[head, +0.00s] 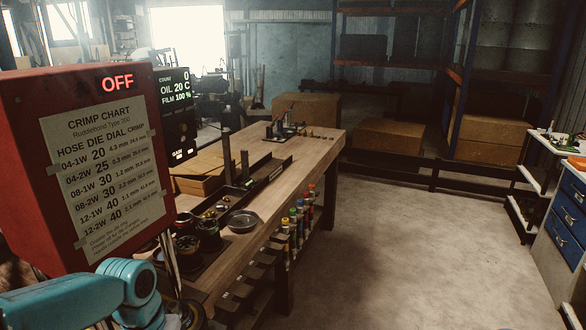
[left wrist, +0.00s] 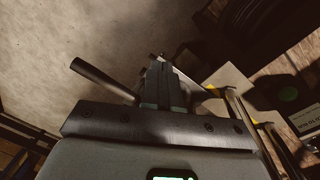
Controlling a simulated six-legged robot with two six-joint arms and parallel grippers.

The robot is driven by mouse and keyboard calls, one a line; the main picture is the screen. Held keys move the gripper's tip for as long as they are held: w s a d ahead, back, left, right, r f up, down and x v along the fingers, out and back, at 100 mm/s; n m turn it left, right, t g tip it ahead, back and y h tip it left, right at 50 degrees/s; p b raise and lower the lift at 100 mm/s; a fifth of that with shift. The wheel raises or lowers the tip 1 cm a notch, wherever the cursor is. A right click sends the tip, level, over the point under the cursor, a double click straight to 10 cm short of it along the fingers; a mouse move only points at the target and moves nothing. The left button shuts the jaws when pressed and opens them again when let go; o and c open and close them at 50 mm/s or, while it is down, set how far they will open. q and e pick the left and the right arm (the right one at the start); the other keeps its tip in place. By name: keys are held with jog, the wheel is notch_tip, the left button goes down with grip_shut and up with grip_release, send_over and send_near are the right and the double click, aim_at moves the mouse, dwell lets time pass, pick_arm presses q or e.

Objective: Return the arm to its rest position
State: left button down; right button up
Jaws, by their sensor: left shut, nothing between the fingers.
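My left gripper (left wrist: 163,84) shows in the left wrist view with its fingers together and nothing between them. Bare concrete floor lies beyond it. In the head view a teal link of my left arm shows at the lower left, in front of the red machine box (head: 75,250); the gripper itself is out of that view. The box bears a paper crimp chart (head: 118,172) and a lit red OFF display (head: 117,82). My right gripper is in neither view.
A long wooden workbench (head: 305,150) runs away from the machine, with a metal dish (head: 242,221), a dark tray and a cardboard box (head: 200,170) on it. A blue drawer cabinet (head: 566,225) stands at the right. Concrete floor (head: 400,250) between them is clear.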

pick_arm(q)
jog(key=s+d+f+h, duration=0.1)
jog(key=s+d+f, duration=0.15)
jog(key=f, duration=0.55)
jog(key=s+d+f+h, duration=0.1)
jog(key=d+f, duration=0.3)
jog(key=f, duration=0.5)
jog(key=s+d+f+b, duration=0.1)
jog(key=s+d+f, duration=0.1)
jog(key=s+f, duration=0.4)
jog(key=s+d+f+n+h, duration=0.1)
jog(key=s+d+f, duration=0.2)
jog(key=s+f, duration=0.4)
jog(key=shift+f+b, duration=0.4)
jog(key=shift+f, duration=0.05)
jog(key=shift+s, duration=0.1)
